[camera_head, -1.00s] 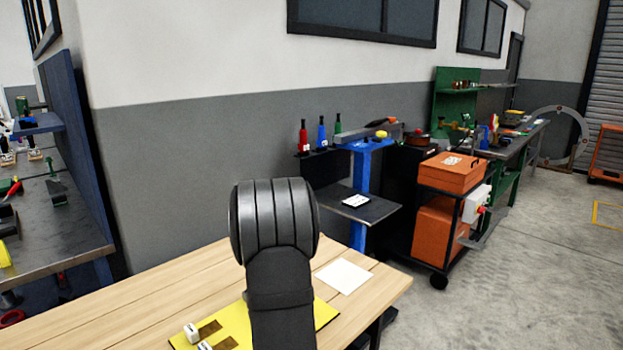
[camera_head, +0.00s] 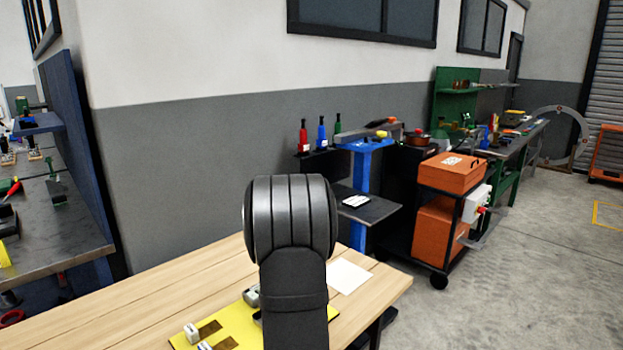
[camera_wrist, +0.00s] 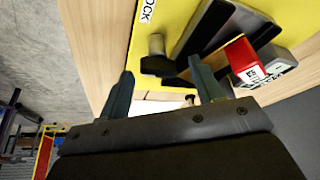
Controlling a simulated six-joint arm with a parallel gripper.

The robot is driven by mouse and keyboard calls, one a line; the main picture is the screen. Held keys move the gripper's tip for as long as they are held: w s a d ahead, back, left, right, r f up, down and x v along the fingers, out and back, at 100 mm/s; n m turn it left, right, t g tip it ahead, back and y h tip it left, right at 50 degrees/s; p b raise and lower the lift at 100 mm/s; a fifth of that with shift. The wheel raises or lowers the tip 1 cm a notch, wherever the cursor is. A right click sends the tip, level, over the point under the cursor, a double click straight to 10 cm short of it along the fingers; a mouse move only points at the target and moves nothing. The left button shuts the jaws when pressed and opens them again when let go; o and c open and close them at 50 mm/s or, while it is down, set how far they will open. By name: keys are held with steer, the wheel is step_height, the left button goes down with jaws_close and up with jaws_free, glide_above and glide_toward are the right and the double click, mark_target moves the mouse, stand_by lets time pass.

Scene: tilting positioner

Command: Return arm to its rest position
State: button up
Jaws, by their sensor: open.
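My gripper (camera_wrist: 165,90) shows in the wrist view with its two dark fingers spread apart and nothing between them. It is above the yellow board (camera_wrist: 178,20) on the wooden table. In the head view my arm's dark links stand in front of the table and hide the gripper. The yellow board (camera_head: 238,318) shows partly to the left of my arm. In the wrist view a pale round peg (camera_wrist: 157,45), a dark angled fixture (camera_wrist: 215,35) and a red block with a white label (camera_wrist: 243,62) are on or near the board, beyond the fingers.
The wooden table (camera_head: 150,300) has bare room at its left. A white sheet (camera_head: 348,276) lies on its right part. Behind stand a blue post stand (camera_head: 361,180) and a cart with orange boxes (camera_head: 452,172).

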steer(key=shift+d+n+y, duration=0.15)
steer(key=shift+n+y, duration=0.45)
steer(key=shift+n, duration=0.9)
steer(key=shift+n, duration=0.6)
steer(key=shift+d+n+y, duration=0.1)
steer(key=shift+n+y, duration=0.8)
steer(key=shift+n, duration=0.8)
